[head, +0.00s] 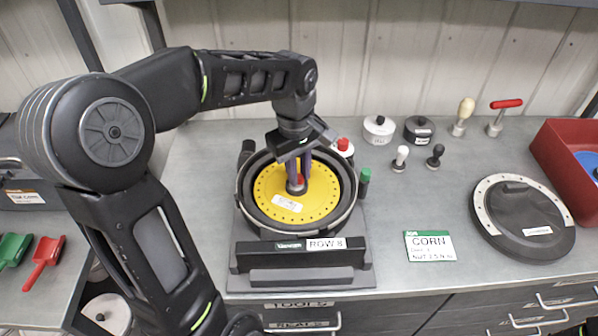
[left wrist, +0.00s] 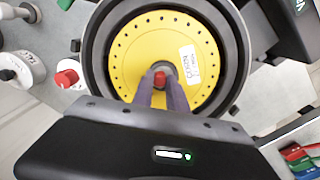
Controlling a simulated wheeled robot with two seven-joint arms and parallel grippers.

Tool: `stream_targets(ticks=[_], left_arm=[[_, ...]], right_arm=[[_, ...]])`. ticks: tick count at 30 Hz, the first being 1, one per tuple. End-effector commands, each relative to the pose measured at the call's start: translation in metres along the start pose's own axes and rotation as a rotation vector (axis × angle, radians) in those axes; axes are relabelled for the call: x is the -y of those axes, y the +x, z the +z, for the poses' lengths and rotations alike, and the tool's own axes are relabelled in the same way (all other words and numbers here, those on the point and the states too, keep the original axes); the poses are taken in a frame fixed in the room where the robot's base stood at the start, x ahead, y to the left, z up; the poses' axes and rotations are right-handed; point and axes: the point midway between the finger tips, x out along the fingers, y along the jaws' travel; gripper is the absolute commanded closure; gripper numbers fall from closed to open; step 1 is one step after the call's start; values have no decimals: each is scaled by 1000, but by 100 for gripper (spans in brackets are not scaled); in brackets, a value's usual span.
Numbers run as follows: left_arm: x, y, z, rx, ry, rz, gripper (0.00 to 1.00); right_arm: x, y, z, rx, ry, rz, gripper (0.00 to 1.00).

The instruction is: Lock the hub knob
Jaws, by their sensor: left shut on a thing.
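The seed meter (head: 240,206) stands on the grey bench with a round black housing and a yellow seed disc (head: 268,184) inside it. The red hub knob (left wrist: 160,79) is at the disc's centre. My left gripper (head: 297,184) reaches down from above with its fingers shut on the hub knob. In the left wrist view the two fingers (left wrist: 160,92) come together at the knob, and the yellow disc (left wrist: 133,54) lies around it. The fingers hide part of the knob, so its turn angle cannot be told. My right gripper is not in view.
A black lid (head: 520,212) lies at the right, near a red bin (head: 560,150). A CORN card (head: 430,246) lies right of the meter. Several knobs and handled tools (head: 402,155) stand at the back. A red-topped white piece (head: 344,147) is close behind the housing.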

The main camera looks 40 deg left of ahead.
Motion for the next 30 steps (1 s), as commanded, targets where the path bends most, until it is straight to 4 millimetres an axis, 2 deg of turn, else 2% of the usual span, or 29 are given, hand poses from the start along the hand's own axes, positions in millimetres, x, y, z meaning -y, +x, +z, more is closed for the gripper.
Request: stream_targets(ticks=[18, 30], left_arm=[[-1, -1, -1, 27, 556, 2, 100], [-1, -1, -2, 35, 719, 2, 100]], right_arm=[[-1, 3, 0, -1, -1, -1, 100], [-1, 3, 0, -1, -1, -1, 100]])
